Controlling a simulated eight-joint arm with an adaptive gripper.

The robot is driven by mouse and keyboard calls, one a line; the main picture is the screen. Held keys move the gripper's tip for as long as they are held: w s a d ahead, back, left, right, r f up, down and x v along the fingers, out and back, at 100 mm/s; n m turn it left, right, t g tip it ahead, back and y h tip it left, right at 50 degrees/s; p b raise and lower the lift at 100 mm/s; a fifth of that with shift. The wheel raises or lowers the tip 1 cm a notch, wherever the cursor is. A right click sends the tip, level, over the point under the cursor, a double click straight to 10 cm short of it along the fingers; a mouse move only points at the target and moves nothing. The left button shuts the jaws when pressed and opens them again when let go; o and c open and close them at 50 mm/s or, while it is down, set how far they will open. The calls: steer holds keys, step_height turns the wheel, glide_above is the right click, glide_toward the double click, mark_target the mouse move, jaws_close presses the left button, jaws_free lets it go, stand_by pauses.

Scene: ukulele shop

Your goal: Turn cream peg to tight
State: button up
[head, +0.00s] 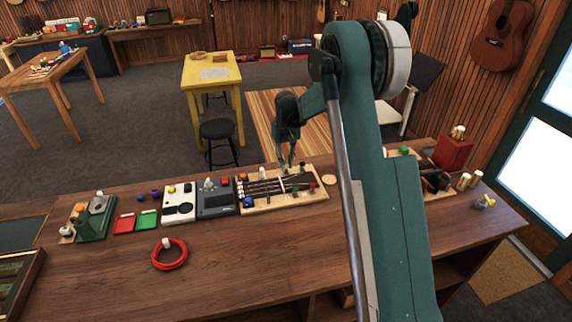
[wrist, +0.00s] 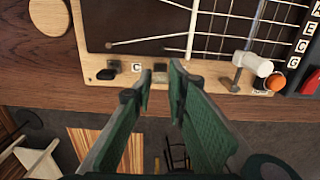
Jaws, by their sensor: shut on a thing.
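A wooden instrument board (head: 318,196) with strings lies on the bench; its far edge shows in the wrist view (wrist: 207,101). A pale, cream-white T-shaped peg (wrist: 252,65) on a metal stem stands at that edge; it also shows in the head view (head: 263,172). My gripper (head: 289,166) points down at the far edge, to the right of this peg in the head view. I cannot tell that part's colour. The fingers are apart from the pale T-shaped peg.
An orange knob (wrist: 275,83) sits beside the pale peg, and a black piece (wrist: 108,73) lies on the other side of my fingers. A dark grey device (head: 216,205) touches or nearly touches the board's left side. The front of the bench (head: 265,260) is mostly clear.

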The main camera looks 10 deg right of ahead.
steer(key=n+b, duration=0.3)
steer(key=n, duration=0.2)
steer(key=shift+a+f+n+b, duration=0.1)
steer(key=shift+n+b, duration=0.2)
steer(key=shift+n, duration=0.1)
steer(key=n+b, duration=0.2)
steer(key=n, duration=0.4)
steer(key=shift+s+n, duration=0.1)
steer(key=shift+n, duration=0.2)
steer(key=o, duration=0.9)
steer(key=shift+r, duration=0.25)
step_height(320, 180, up, 12)
steer(key=shift+f, duration=0.1)
stand_by(0.4)
